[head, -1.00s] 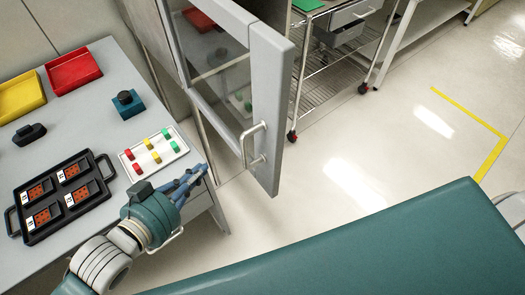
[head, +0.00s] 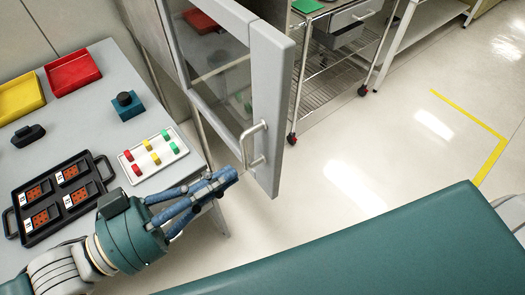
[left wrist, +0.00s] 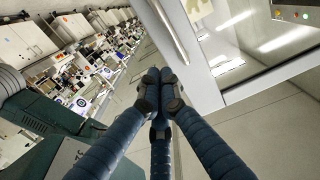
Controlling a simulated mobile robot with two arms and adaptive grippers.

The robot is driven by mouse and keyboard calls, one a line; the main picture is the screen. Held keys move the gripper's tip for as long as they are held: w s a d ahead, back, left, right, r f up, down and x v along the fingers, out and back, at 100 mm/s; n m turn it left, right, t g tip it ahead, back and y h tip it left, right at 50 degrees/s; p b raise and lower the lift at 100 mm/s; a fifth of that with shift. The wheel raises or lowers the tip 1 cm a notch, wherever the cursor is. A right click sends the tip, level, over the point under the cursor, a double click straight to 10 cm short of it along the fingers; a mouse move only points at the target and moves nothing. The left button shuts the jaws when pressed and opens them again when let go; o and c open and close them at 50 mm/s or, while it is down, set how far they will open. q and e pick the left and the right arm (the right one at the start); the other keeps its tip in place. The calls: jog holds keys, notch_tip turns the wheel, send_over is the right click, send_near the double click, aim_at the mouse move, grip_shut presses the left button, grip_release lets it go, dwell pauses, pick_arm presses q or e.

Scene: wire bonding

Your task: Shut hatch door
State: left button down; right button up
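The hatch door (head: 273,90), a light grey frame around a glass pane, stands open, swung out from its cabinet (head: 143,45). Its metal bar handle (head: 243,150) is on the near side. My left gripper (head: 230,174) has its blue fingers just below and left of the handle, apparently apart from it. In the left wrist view the fingertips (left wrist: 158,92) are drawn together with nothing between them. The handle (left wrist: 170,30) and the door frame (left wrist: 199,65) lie beyond them there. My right gripper is not in view.
The table (head: 92,72) at left holds a white tray (head: 128,169) of coloured pieces, a black tray (head: 107,170), and red (head: 73,72) and yellow bins (head: 20,96). A wire cart (head: 322,85) stands behind the door. Floor right of the door is clear.

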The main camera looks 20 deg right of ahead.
pick_arm(q)
jog(key=p+x, duration=0.3)
jog(key=x, duration=0.5)
jog(key=shift+d, duration=0.2)
jog(key=shift+w, duration=0.1)
